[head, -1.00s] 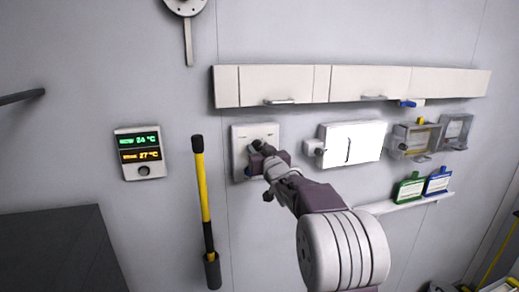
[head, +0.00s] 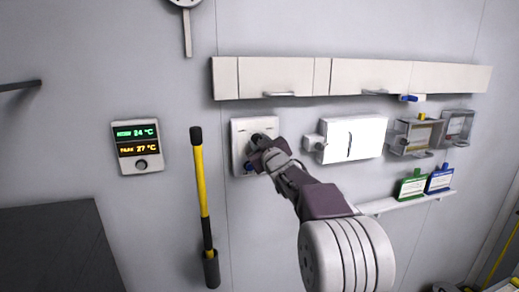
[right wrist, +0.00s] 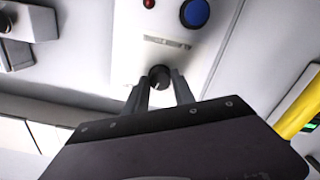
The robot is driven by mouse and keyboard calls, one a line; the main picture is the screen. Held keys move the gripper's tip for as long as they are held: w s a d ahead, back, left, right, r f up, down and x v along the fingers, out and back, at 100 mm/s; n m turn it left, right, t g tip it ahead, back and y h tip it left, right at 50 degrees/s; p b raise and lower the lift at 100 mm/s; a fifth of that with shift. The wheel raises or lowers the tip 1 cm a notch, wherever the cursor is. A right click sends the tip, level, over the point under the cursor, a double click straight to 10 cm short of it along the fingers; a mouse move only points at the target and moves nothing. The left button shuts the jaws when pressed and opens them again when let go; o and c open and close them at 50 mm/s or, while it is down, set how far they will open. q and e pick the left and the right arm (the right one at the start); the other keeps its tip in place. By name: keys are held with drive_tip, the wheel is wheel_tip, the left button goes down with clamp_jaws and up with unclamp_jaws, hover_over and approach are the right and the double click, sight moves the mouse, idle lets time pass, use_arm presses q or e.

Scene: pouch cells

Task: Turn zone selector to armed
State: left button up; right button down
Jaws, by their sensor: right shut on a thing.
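The zone selector panel (head: 238,163) is a pale plate on the wall, largely covered by my right gripper in the head view. In the right wrist view the panel (right wrist: 150,22) appears upside down, with a black round selector knob (right wrist: 159,76), a label strip, a blue button (right wrist: 195,12) and a small red light (right wrist: 149,3). My right gripper (head: 257,141) is at the panel. Its two fingers (right wrist: 162,90) are on either side of the knob and shut on it. The knob's pointer and position marks cannot be read. My left gripper is not in view.
Left of the panel are a yellow-handled tool (head: 202,185) and a temperature display (head: 138,147). A long cabinet (head: 350,80) runs above.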

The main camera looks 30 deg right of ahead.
drive_tip(key=shift+n+b, duration=1.85)
drive_tip(key=shift+n, duration=4.55)
drive_tip(key=c, duration=1.2)
unclamp_jaws()
drive_tip(key=shift+o, duration=0.7)
drive_tip(key=shift+d, duration=0.1)
drive_tip(key=b+v, duration=0.1)
drive_tip(key=v, duration=0.8)
